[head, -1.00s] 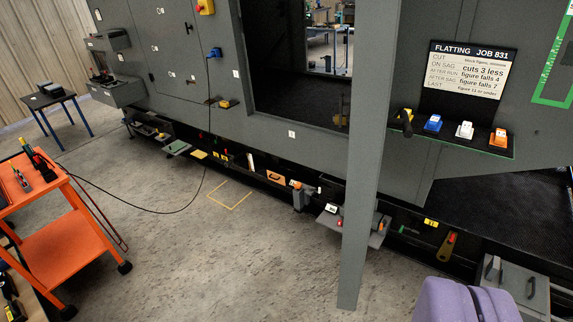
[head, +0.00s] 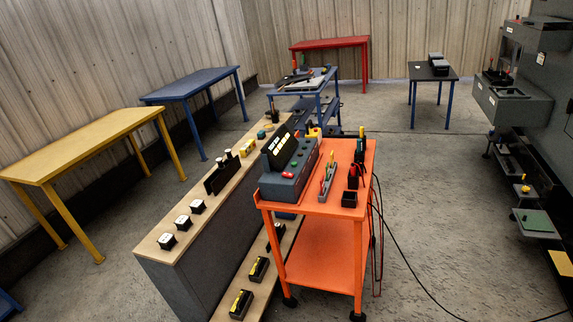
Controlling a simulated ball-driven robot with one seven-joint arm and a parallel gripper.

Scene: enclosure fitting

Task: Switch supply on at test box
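A grey box with a tilted black display (head: 280,147) stands on the left part of the orange cart (head: 325,207); it looks like the test box (head: 287,184). Its front panel carries small coloured buttons, a green one and a red one among them. The display shows yellowish lines too small to read. I cannot tell which control is the supply switch or how it is set. My gripper is not in view.
A long bench (head: 190,215) with black blocks and white-topped items runs left of the cart. A yellow table (head: 90,145), blue table (head: 188,86) and red table (head: 328,43) stand by the walls. A black cable (head: 402,258) trails over open floor right of the cart.

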